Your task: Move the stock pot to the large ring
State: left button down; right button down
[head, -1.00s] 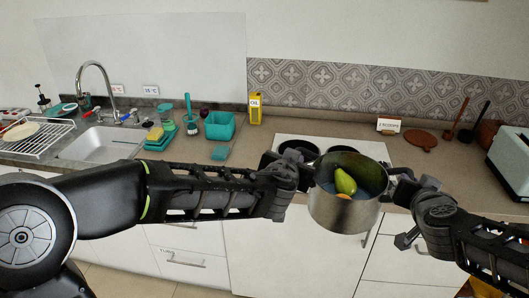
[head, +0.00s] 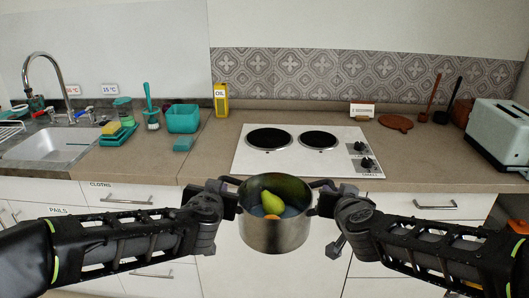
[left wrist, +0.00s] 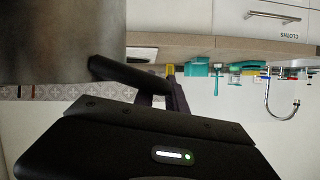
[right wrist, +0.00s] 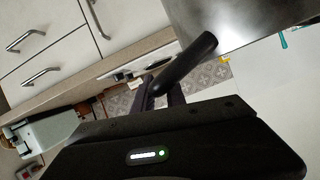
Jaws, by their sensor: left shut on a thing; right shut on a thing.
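The steel stock pot (head: 274,234) hangs upright in front of the counter, below the hob. It holds a green pear-shaped fruit (head: 272,202), an orange thing and something blue. My left gripper (head: 229,197) is shut on its left handle, which also shows in the left wrist view (left wrist: 125,74). My right gripper (head: 326,198) is shut on its right handle, which also shows in the right wrist view (right wrist: 186,64). The white hob (head: 245,163) has two dark cooking rings. The left ring (head: 269,138) looks larger than the right ring (head: 318,140). Both rings are bare.
Two knobs (head: 366,162) sit at the hob's right. A yellow oil box (head: 221,100), a teal tub (head: 183,118) and the sink (head: 50,146) are to the left. A sign (head: 362,110), a brown board (head: 396,123) and a toaster (head: 498,135) are to the right.

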notch_tip(320, 180, down, 8)
jog(key=b, duration=0.6)
jog(key=shift+r, duration=0.2)
